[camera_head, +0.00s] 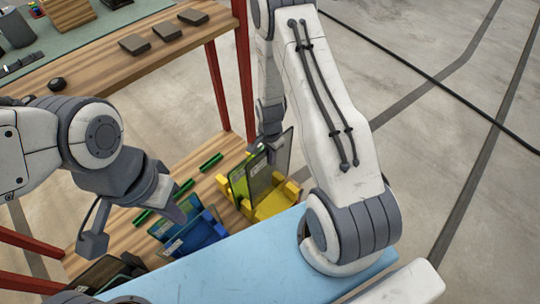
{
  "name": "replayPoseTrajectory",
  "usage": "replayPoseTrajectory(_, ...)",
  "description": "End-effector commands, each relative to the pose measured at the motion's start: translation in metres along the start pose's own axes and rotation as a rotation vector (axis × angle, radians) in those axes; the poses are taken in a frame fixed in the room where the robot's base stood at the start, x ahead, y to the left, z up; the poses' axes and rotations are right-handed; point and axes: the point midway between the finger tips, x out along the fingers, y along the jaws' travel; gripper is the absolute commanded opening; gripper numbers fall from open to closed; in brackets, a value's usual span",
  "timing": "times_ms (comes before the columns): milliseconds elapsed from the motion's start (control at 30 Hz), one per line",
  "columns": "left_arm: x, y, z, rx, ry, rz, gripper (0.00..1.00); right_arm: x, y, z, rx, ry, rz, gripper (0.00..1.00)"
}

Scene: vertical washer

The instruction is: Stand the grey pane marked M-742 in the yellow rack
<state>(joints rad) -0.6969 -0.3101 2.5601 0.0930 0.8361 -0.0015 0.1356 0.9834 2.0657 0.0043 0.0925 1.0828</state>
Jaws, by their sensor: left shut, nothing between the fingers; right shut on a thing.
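The yellow rack (274,207) stands on the wooden lower shelf, right of the blue rack. A grey see-through pane (283,152) is upright at the yellow rack, with its lower part down among the rack's parts. Its marking is too small to read. My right gripper (268,148) is shut on this pane near its top edge. A green-edged pane (238,184) stands beside it on the left. Whether the grey pane is fully seated in a slot cannot be told. My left gripper (174,211) is shut and empty above the blue rack.
The blue rack (203,233) holds several panes. Green bars (211,162) lie on the shelf (205,187). Dark panes (103,272) stand at the lower left. Red posts (218,86) carry an upper table (95,62) with dark blocks. A light blue surface (235,262) lies in front.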

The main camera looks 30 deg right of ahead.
Motion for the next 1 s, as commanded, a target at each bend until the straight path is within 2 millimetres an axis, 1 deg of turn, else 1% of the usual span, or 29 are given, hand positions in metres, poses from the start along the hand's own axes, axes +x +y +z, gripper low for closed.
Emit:
replayPoseTrajectory(100, 0.008, -0.001, 0.000, -0.001, 0.000, 0.000, 0.00, 0.009, -0.001, -0.001, 0.000, 0.001, -0.003, 0.00)
replayPoseTrajectory(1000, 0.049, -0.004, 0.003, -0.004, 0.000, 0.000, 0.00, 0.061, -0.001, -0.001, 0.000, 0.001, -0.002, 0.00)
